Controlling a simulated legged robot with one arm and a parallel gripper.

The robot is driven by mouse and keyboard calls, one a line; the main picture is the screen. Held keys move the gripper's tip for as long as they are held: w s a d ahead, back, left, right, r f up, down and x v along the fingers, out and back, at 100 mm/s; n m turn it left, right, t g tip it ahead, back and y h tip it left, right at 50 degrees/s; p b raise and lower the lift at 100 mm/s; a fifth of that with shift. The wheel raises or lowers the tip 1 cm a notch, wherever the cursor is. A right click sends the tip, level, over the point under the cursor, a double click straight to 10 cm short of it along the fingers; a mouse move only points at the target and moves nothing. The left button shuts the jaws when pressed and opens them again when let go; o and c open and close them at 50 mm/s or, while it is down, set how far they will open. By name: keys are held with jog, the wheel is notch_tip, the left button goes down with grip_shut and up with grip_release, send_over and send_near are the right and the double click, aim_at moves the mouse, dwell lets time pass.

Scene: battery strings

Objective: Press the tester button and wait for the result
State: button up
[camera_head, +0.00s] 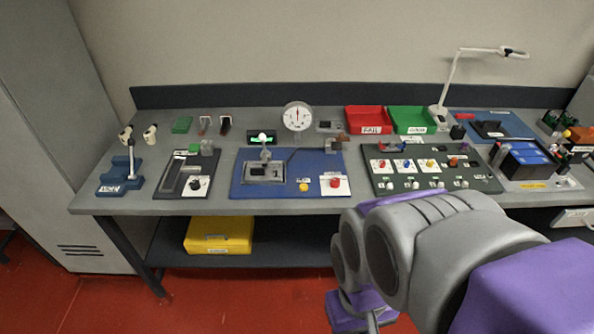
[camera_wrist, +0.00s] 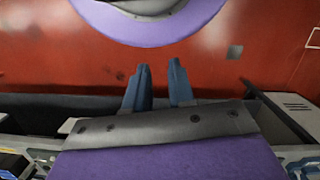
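A blue board (camera_head: 240,190) lies at the middle of the bench with a grey fixture (camera_head: 264,172) on it. On its front right are a small yellow button (camera_head: 304,187) and a red button (camera_head: 335,183) on a white plate. I cannot read the labels, so I cannot tell which is the tester button. A round white dial gauge (camera_head: 298,116) stands behind, near a small box with a green light (camera_head: 262,137). My gripper (camera_wrist: 160,70) shows in the wrist view with two blue fingers apart and nothing between them, above red floor. It is not clearly seen in the head view.
My arm covers the lower right of the head view. A dark board with a black knob (camera_head: 195,185) lies left; a green-black board (camera_head: 390,183) with coloured parts lies right. Red (camera_head: 368,121) and green (camera_head: 411,120) bins stand behind. A yellow case (camera_head: 219,235) sits below.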

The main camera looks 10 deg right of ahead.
grip_shut()
dwell(1.4)
